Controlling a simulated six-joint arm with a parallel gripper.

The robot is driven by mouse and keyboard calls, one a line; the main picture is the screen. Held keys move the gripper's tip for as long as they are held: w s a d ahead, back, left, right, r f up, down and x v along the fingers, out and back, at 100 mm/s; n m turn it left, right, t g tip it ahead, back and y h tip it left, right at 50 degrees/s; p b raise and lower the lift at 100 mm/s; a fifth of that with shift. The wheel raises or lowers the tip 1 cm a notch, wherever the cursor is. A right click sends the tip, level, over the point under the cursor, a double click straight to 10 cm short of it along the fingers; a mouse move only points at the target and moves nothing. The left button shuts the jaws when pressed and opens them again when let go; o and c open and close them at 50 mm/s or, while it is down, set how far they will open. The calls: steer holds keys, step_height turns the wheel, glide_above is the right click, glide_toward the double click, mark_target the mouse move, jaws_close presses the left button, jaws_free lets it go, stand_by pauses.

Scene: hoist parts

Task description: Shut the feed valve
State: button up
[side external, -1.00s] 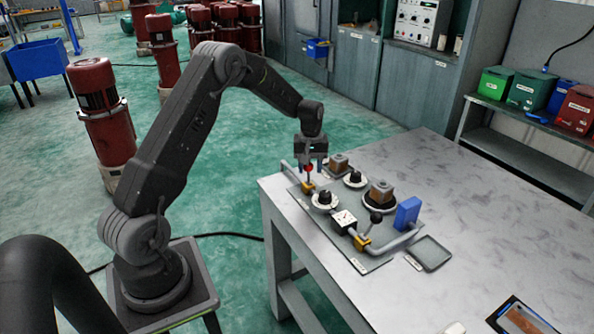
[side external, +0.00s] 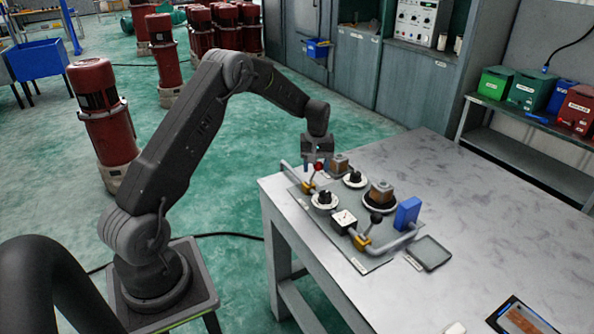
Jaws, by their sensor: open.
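A valve with a yellow body (side external: 308,187) sits on the pipe at the far left end of the panel. Its lever carries a red knob (side external: 319,167) and leans up and to the right. A second yellow valve (side external: 362,243) sits near the front right, with a black-knobbed lever (side external: 376,218). The labels are too small to read, so I cannot tell by name which is the feed valve. Contact cannot be made out.
The table's right side is mostly clear.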

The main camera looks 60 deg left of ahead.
steer(key=shift+r, duration=0.1)
steer(key=shift+s+r, duration=0.2)
steer(key=shift+r, duration=3.7)
steer(key=s+d+r+m+t, duration=0.1)
steer(key=s+d+r+m, duration=0.2)
steer(key=s+d+r, duration=0.35)
steer(key=s+d+r+m+t, duration=0.2)
steer(key=s+d+r, duration=0.1)
steer(key=d+r, duration=0.55)
steer(key=s+d+m+t, duration=0.1)
steer(key=s+d+m, duration=0.2)
steer(key=s, duration=0.6)
steer(key=s+d+m+t, duration=0.1)
steer(key=s+d+m, duration=0.3)
steer(key=s+d, duration=0.3)
steer(key=s, duration=0.2)
steer(key=shift+s+d+f+t, duration=0.2)
steer(key=shift+s+f+t, duration=0.1)
steer(key=shift+s+f, duration=0.1)
